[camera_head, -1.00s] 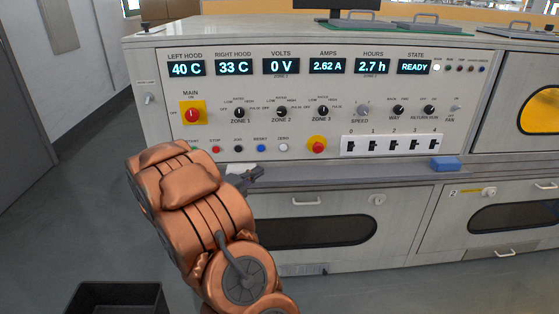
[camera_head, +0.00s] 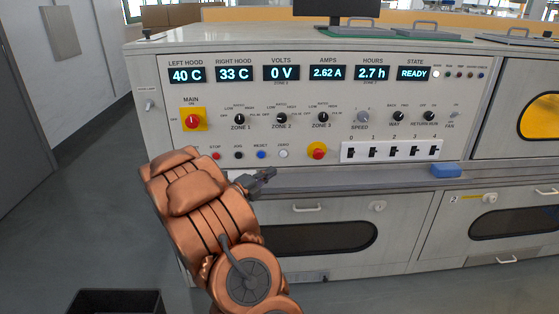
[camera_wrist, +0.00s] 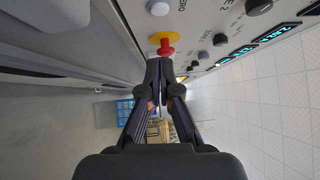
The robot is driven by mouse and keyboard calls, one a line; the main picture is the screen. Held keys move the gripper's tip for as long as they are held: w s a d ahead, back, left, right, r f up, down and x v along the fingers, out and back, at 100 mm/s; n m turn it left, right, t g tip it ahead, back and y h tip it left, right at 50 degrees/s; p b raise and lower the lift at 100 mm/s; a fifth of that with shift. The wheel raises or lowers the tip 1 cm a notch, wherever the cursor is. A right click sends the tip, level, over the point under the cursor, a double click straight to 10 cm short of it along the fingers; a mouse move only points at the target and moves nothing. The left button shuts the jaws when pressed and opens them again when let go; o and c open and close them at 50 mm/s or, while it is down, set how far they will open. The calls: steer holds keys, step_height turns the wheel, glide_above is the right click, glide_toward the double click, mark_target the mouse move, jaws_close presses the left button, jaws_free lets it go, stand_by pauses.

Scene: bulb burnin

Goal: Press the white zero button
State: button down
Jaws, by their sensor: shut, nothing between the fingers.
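The white zero button (camera_head: 283,154) is a small round button low on the panel, right of the blue reset button (camera_head: 261,155) and left of the red emergency knob (camera_head: 317,151) on its yellow base. In the wrist view the white button (camera_wrist: 158,8) shows at the top edge beside its ZERO label. My gripper (camera_head: 270,173) is shut and empty, a little below the zero button in the head view. In the wrist view my fingertips (camera_wrist: 160,62) appear just below the red knob (camera_wrist: 166,46). I cannot tell their exact distance from the panel.
A grey ledge (camera_head: 380,177) runs below the panel, with a blue block (camera_head: 446,171) on it at the right. A dark bin (camera_head: 115,300) stands on the floor at the lower left.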

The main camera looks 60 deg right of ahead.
mark_target(286, 155)
steer(key=d, duration=0.5)
steer(key=shift+s+r, duration=0.15)
steer(key=shift+s, duration=0.15)
steer(key=shift+w+d+r, duration=0.1)
steer(key=shift+w+d, duration=0.6)
steer(key=shift+d, duration=0.35)
steer(key=shift+w+d, duration=0.55)
steer(key=shift+d, duration=0.1)
